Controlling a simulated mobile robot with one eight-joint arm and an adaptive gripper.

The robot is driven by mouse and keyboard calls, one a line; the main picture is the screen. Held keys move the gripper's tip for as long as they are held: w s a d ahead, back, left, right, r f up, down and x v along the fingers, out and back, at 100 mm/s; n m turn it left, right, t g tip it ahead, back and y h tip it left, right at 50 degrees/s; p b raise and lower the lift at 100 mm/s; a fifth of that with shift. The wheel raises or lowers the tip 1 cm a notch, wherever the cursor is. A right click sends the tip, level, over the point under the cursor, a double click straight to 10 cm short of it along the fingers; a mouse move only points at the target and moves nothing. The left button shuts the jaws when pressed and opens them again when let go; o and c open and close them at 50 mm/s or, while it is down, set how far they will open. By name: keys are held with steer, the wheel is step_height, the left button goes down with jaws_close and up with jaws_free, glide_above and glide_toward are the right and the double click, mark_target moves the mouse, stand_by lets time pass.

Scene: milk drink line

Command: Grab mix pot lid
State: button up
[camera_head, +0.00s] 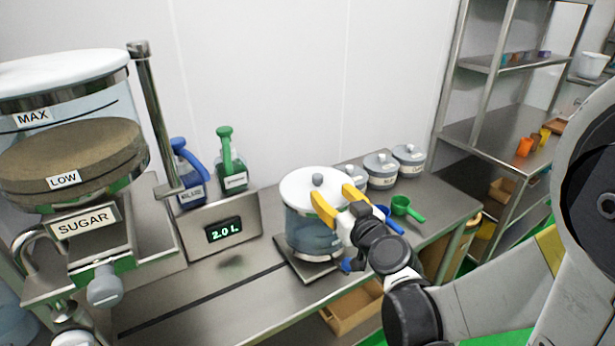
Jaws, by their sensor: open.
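The mix pot (302,232) is a clear, bluish pot on a dark square plate on the steel counter. Its white round lid (300,186) lies on top, with a grey knob (318,180) at the middle. My gripper (334,200) has yellow fingers and is open over the right side of the lid. The fingers hide part of the lid's right edge.
A sugar dispenser (85,222) stands at the left. A blue jug (188,175) and a green jug (231,165) stand behind a display reading 2.0 L (223,231). Small lidded pots (380,172) and a green scoop (403,206) are right of the pot. The front left counter is clear.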

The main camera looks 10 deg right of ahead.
mark_target(320, 182)
steer(key=w, duration=0.2)
steer(key=w+b, duration=0.1)
steer(key=w, duration=0.2)
steer(key=w+a+f+b, duration=0.1)
steer(key=w, duration=0.2)
steer(key=shift+w+f, duration=0.1)
steer(key=shift+w, duration=0.1)
jaws_close()
